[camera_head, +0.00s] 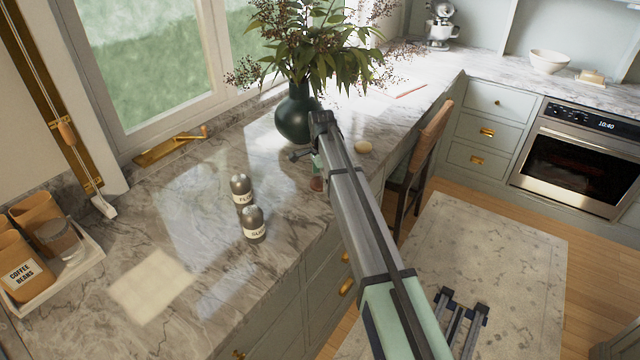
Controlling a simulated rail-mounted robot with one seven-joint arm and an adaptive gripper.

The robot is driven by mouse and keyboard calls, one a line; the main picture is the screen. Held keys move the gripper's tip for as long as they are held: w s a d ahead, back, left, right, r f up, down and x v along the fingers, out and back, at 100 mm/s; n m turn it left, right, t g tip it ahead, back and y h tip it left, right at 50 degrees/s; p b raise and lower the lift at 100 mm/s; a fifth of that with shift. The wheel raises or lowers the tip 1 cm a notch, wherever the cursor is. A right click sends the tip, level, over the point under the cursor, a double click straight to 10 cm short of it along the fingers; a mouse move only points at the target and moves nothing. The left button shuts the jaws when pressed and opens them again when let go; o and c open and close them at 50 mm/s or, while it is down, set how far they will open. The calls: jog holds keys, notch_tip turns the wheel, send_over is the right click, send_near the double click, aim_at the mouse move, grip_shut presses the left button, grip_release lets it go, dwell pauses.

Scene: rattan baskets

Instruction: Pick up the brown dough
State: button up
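My arm reaches from the bottom of the view out over the marble counter, its far end in front of the green vase. My gripper seems to be at that far end (310,150), small, dark and partly hidden by the arm, so its fingers cannot be made out. A small reddish-brown thing (317,184) shows on the counter just below the arm's end, partly covered; it may be the brown dough, but I cannot be sure. I cannot tell whether the gripper touches either.
A dark green vase (292,118) with a leafy bouquet stands behind the arm's end. Two labelled shakers (254,226) stand left of the arm. A tray (88,262) with canisters and a glass is at far left. A chair (432,135) stands right. The front-left counter is clear.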

jog(key=c, duration=0.5)
jog(key=shift+r, duration=0.2)
